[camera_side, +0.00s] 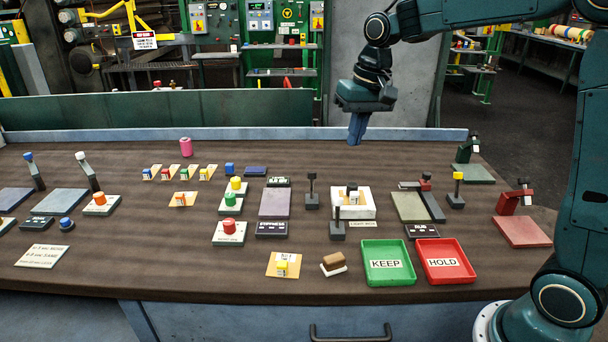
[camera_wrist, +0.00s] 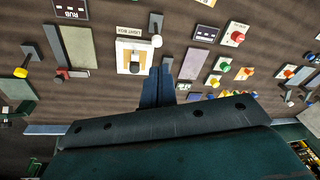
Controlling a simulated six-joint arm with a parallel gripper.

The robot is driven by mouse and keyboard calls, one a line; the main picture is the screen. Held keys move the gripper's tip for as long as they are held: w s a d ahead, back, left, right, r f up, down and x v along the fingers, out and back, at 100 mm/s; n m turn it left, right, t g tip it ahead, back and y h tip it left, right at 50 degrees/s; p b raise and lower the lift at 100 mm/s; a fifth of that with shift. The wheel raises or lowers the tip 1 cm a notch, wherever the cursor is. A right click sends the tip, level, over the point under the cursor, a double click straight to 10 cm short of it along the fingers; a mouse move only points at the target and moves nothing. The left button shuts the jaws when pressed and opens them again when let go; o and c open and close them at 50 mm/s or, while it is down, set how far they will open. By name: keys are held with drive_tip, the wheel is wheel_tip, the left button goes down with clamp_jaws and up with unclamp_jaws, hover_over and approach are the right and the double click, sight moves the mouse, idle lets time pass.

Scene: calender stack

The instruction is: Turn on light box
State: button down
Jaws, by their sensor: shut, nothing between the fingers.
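The light box (camera_side: 367,208) is a white slab with a small dark-topped block (camera_side: 352,191) on it, in the middle of the table. It also shows in the wrist view (camera_wrist: 122,56). A LIGHT BOX label (camera_side: 363,224) lies in front of it. Whether the box is lit I cannot tell. My gripper (camera_side: 354,142) is shut and empty, pointing down, above and behind the box. Its fingers show in the wrist view (camera_wrist: 160,72).
Another dark lever (camera_side: 311,192) stands left of the box. A grey pad (camera_side: 409,207) lies right of it. The green KEEP tray (camera_side: 388,281) and red HOLD tray (camera_side: 446,279) are at the front, with a brown block (camera_side: 334,262) beside them. Buttons (camera_side: 229,232) stand to the left.

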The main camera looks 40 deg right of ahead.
sight(338, 211)
drive_tip(key=w+d+f+m+g, duration=0.1)
drive_tip(key=w+d+f, duration=0.3)
drive_tip(key=w+f, duration=0.4)
drive_tip(key=shift+w+d+f+m+g+y, duration=0.3)
drive_tip(key=shift+w+f+m, duration=0.1)
drive_tip(key=shift+w, duration=0.1)
drive_tip(key=shift+f, duration=0.1)
drive_tip(key=f, duration=0.3)
drive_tip(key=a+f, duration=0.1)
drive_tip(key=f, duration=0.5)
drive_tip(key=shift+s+a+f, duration=0.15)
drive_tip(key=shift+s+a, duration=0.1)
drive_tip(key=shift+s+a+r, duration=0.3)
drive_tip(key=shift+s+a, duration=0.05)
drive_tip(key=shift+s, duration=0.35)
drive_tip(key=shift+s+a+r, duration=0.3)
drive_tip(key=shift+s+a, duration=0.05)
drive_tip(key=shift+s, duration=0.3)
